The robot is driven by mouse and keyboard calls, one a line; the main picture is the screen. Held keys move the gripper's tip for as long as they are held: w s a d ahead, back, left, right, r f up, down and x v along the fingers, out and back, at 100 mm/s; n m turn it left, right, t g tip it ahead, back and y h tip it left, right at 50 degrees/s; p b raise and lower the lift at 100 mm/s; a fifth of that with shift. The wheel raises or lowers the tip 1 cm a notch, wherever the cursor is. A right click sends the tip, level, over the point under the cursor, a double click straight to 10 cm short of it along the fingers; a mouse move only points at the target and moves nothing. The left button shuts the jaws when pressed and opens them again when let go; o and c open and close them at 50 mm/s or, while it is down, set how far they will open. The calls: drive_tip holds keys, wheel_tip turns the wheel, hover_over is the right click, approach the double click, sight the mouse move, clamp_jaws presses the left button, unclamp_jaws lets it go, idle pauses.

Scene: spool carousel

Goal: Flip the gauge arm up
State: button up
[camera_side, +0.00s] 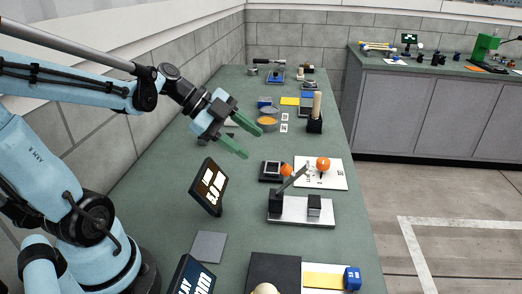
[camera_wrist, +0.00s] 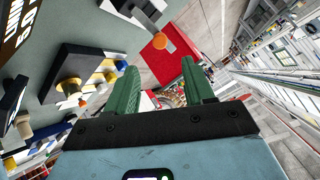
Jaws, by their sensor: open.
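The gauge (camera_side: 318,221) stands on the green bench, with a light base plate, a dark post at its left and a small grey block. Its grey gauge arm (camera_side: 292,181) slants up and right from the post, with an orange ball (camera_side: 323,163) at its tip. In the wrist view the gauge arm (camera_wrist: 149,16) and its ball (camera_wrist: 163,42) show at the top. My gripper (camera_side: 250,143) has green fingers, spread and empty, above the bench, left of and beyond the gauge. It shows in the wrist view (camera_wrist: 160,66), apart from the ball.
A black sign (camera_side: 210,187) stands left of the gauge. Behind the gauge lie a white printed sheet (camera_side: 334,177) and a small dark device (camera_side: 271,170) with an orange knob. A dark holder with a wooden cylinder (camera_side: 317,105) stands further back.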

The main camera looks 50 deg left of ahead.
sight(283, 167)
drive_tip(key=x, duration=1.1)
drive_tip(key=shift+w+d+f, duration=0.1)
drive_tip(key=shift+f, duration=0.1)
clamp_jaws()
